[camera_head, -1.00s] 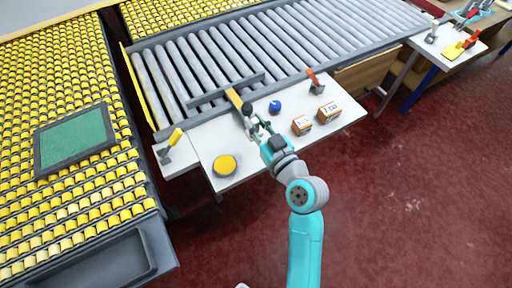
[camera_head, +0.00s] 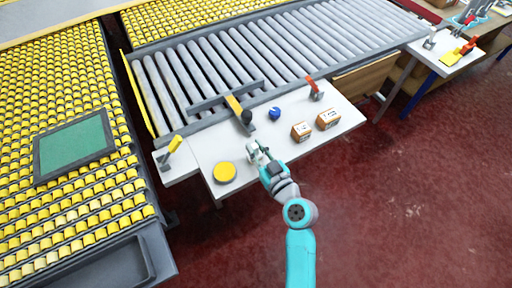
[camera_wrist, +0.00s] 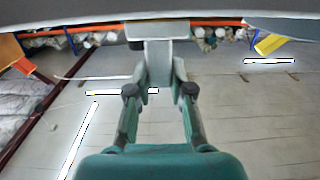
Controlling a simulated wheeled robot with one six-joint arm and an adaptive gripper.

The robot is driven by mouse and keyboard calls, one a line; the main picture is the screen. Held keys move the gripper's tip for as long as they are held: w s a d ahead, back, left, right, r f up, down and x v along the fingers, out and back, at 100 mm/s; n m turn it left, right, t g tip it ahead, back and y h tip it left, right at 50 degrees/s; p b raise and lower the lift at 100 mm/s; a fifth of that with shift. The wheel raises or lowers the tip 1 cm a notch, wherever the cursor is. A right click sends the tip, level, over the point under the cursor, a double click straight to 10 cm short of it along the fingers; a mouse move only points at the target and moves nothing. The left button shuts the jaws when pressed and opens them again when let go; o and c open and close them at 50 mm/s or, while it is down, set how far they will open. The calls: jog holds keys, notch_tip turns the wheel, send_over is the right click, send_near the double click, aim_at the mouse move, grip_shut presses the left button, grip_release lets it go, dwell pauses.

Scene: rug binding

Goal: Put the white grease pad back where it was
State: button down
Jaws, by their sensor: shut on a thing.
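My gripper (camera_head: 256,150) is above the near part of the white table, between the yellow disc and the brown boxes. In the wrist view, my gripper (camera_wrist: 160,72) has its two fingers closed on a pale, whitish piece (camera_wrist: 158,60) with a wider flat part at its top. This looks like the white grease pad, though its full shape is hard to tell. In the head view only a small whitish patch shows at the fingertips, partly hidden by the gripper. No other white pad can be made out on the table.
The white table (camera_head: 215,145) holds a yellow disc (camera_head: 224,172), a blue ball (camera_head: 274,113), two brown boxes (camera_head: 301,131), a red-handled clamp (camera_head: 314,88), a yellow-handled clamp (camera_head: 174,144) and a yellow-and-black tool (camera_head: 236,106). A roller conveyor (camera_head: 215,65) lies behind.

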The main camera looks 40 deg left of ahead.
jog(key=shift+f, duration=0.1)
jog(key=c, duration=1)
grip_release()
jog(key=shift+c, duration=0.2)
jog(key=v, duration=1.2)
